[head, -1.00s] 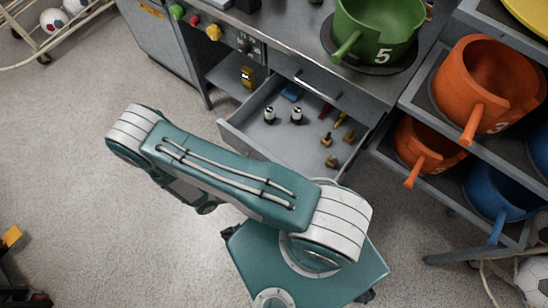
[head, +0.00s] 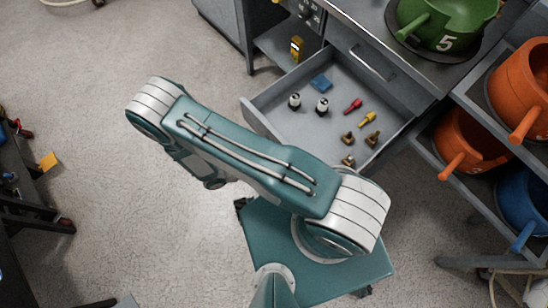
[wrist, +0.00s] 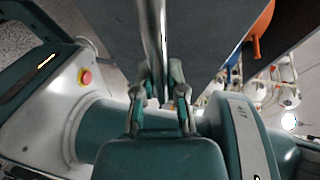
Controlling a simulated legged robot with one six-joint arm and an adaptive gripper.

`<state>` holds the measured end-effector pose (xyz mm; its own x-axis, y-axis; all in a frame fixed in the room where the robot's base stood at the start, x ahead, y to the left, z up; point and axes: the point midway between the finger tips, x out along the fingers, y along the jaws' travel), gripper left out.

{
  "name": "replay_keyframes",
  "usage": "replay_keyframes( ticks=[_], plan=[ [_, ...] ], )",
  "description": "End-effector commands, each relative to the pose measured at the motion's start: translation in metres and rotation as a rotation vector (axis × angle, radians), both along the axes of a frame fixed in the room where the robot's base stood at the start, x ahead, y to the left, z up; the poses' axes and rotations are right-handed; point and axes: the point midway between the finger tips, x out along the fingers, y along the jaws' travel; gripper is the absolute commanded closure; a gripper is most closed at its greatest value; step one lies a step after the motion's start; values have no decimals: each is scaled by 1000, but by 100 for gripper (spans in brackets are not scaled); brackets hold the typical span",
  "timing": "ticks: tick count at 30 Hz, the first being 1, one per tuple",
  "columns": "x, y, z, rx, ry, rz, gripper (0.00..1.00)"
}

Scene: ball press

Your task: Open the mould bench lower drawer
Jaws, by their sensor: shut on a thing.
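The mould bench (head: 335,50) has its lower drawer (head: 305,122) pulled well out in the head view. Its grey tray shows a blue block, two black-and-white pieces, red and yellow tools and several brass fittings. The drawer's front is hidden behind my arm there. In the wrist view my gripper (wrist: 163,82) is shut on a metal bar (wrist: 153,35), which looks like the lower drawer's handle. My gripper itself is hidden in the head view.
An upper drawer handle (head: 372,63) shows above the open drawer. A green pot (head: 445,25) stands on the bench top. A rack with orange pots (head: 467,140) and a blue pot (head: 522,200) stands close on the right. Open floor (head: 80,110) lies on the left.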

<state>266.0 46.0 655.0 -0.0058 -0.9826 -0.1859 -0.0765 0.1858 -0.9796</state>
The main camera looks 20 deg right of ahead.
Motion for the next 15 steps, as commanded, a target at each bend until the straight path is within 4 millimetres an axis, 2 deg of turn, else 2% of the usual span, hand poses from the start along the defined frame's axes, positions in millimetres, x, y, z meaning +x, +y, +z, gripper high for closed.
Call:
replay_keyframes(
  ticks=[2, 3, 5, 15],
  plan=[
    [-1, 0, -3, 7, 2, -3, 100],
    [-1, 0, -3, 7, 2, -3, 76],
    [-1, 1, -3, 7, 2, -3, 49],
    [-1, 0, -1, 5, 0, -2, 49]
  ],
)
